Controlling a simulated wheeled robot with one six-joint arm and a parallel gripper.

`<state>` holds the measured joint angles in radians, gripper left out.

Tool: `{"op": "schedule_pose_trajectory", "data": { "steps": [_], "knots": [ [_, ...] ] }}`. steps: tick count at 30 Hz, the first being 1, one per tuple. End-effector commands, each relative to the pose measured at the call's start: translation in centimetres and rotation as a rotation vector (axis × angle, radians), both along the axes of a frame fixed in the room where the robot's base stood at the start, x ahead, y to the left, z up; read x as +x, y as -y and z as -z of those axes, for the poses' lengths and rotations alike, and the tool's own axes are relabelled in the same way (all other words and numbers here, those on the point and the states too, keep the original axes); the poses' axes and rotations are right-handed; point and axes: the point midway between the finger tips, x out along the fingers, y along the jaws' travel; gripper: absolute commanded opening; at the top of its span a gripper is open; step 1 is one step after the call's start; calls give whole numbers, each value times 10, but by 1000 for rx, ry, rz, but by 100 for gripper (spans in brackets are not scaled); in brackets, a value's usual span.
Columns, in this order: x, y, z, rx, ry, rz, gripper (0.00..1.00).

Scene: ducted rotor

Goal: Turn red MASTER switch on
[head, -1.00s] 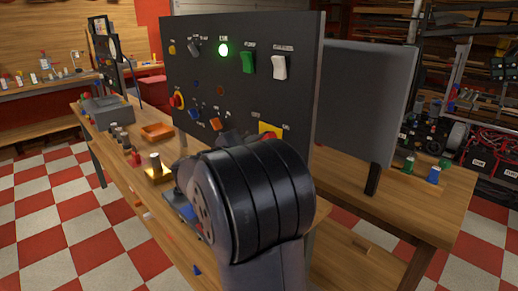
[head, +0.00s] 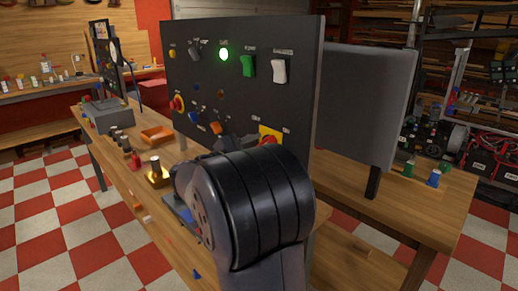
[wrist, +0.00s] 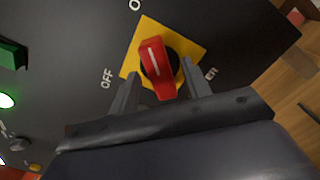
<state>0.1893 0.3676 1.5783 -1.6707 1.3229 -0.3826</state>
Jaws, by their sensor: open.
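The red MASTER switch (wrist: 157,70) is a rotary handle on a yellow square plate (wrist: 187,44) on a dark panel. In the wrist view, its white line points up and slightly left, between the OFF label at left and a second label at top. My gripper (wrist: 162,88) is open, with one finger on each side of the red handle's lower part; I cannot tell whether they touch it. In the head view, the switch (head: 268,140) shows only partly above my arm, which hides my gripper's fingers.
The dark panel (head: 210,75) stands on a wooden bench. It also carries a lit green lamp (head: 224,54), a green rocker (head: 248,66), a white rocker (head: 280,70) and several knobs. An orange tray (head: 156,134) and a brass part (head: 156,175) lie on the bench at left.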

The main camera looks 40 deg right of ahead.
Motion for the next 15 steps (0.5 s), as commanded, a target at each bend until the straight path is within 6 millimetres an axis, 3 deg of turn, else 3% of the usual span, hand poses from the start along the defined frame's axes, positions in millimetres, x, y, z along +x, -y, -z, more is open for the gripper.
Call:
{"op": "schedule_pose_trajectory", "data": {
  "steps": [15],
  "knots": [
    [-6, -89, 0, 1, 0, -4, 45]
  ]
}}
